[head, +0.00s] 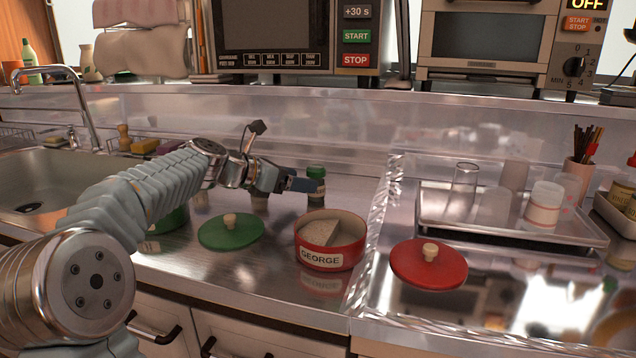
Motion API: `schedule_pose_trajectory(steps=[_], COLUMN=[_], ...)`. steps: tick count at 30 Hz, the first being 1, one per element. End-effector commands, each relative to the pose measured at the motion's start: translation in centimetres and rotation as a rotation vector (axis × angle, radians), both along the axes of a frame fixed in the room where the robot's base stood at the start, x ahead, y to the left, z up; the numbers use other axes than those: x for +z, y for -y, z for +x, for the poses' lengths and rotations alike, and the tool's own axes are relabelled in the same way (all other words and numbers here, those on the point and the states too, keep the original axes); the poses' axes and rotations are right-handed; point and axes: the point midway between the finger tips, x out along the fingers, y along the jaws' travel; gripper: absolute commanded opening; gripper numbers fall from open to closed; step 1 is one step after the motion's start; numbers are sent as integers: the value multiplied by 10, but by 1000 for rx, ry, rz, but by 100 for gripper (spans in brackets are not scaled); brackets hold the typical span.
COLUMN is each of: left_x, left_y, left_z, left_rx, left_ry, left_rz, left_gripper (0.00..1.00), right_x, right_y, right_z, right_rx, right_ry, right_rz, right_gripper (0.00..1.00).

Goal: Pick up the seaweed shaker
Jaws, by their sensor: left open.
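A small jar with a green cap (316,173), which looks like the seaweed shaker, stands upright on the steel counter near the back wall. Its label is too small to read. My left gripper (304,185) reaches in from the left with its fingers at the jar's left side, partly overlapping it in the picture. The gripper is open. I cannot tell whether the fingers touch the jar or stand around it. My right gripper is not in view.
A red GEORGE bowl (320,258) sits just in front of the jar. A green lid (230,232) lies to the left and a red lid (428,263) to the right. A metal tray (440,228) with glasses stands right. The sink (40,178) is far left.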

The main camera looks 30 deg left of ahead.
Motion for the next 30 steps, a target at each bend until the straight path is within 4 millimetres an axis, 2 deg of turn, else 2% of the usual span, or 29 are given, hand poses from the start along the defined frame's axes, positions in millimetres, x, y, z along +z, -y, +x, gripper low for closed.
schedule_pose_trajectory(steps=[3, 8, 15, 24, 25, 30], left_x=[-6, -9, -21, -24, -24, -24], left_y=[6, 12, 28, 31, 31, 31], left_z=[14, 25, 56, 64, 64, 63], left_rx=[-1, -2, -1, 1, 1, 1], left_ry=[-1, 1, 0, 1, 1, 1], left_rz=[1, 1, 0, 1, 1, 1], left_gripper=[74, 74, 74, 74, 73, 47], right_x=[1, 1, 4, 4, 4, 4], right_y=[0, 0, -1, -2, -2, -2], right_z=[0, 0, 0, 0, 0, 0], right_rx=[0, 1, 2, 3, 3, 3], right_ry=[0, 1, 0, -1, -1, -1], right_rz=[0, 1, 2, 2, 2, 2], right_gripper=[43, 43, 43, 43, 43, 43])
